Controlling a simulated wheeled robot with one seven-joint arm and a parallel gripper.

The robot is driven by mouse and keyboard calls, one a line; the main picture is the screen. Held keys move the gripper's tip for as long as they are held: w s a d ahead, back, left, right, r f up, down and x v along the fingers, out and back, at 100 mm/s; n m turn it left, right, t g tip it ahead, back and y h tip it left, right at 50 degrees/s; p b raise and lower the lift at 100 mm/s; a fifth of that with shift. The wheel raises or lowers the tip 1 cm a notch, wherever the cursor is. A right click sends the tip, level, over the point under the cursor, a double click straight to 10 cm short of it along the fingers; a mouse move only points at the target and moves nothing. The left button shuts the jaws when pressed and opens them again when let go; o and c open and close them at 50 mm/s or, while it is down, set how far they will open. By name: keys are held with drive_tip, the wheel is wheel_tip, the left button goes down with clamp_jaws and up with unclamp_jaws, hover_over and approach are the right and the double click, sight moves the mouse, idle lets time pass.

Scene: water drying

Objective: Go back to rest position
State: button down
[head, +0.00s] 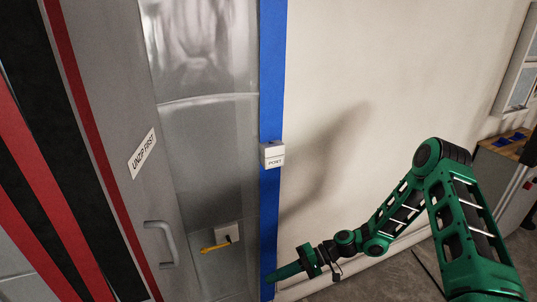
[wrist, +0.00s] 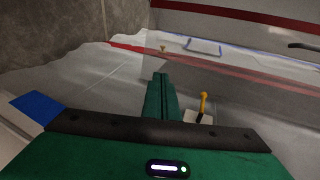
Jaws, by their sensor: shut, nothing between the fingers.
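My green arm reaches in from the right in the head view. My gripper (head: 275,276) is low in the picture, beside the lower part of the blue post (head: 270,210). In the wrist view the two green fingers of my gripper (wrist: 160,78) are pressed together with nothing between them. A yellow lever (head: 215,247) on a small white box (head: 229,232) is to the left of and above the gripper in the head view. The lever also shows just right of the fingers in the wrist view (wrist: 203,102). The gripper looks apart from it.
A white box marked PORT (head: 272,155) is on the blue post. A grey panel with an UNZIP FIRST label (head: 142,153) and a handle (head: 162,243) stands left. A pale wall (head: 400,70) is behind my arm. A wood-topped cabinet (head: 508,148) is far right.

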drive_tip(key=s+d+r+m+t+h, duration=0.1)
drive_tip(key=s+d+r+h, duration=0.15)
drive_tip(key=d+r, duration=0.5)
drive_tip(key=s+d+r+h, duration=0.1)
drive_tip(key=d+r+h, duration=0.3)
drive_tip(key=d, duration=0.6)
drive_tip(key=s+d+r+m+t+h, duration=0.1)
drive_tip(key=s+d+r+h, duration=0.1)
drive_tip(key=d+r+h, duration=0.5)
drive_tip(key=s+d+r+m, duration=0.2)
drive_tip(key=s+d+r, duration=0.2)
drive_tip(key=s, duration=0.3)
drive_tip(key=s+d+r+m+t, duration=0.1)
drive_tip(key=s+d+r+m, duration=0.1)
drive_tip(key=s+d+r, duration=0.2)
drive_tip(key=s+d+r+m, duration=0.3)
drive_tip(key=s+d+r, duration=0.2)
drive_tip(key=s, duration=0.4)
drive_tip(key=shift+s+d+t, duration=0.3)
drive_tip(key=shift+s+d, duration=0.05)
drive_tip(key=shift+d, duration=0.2)
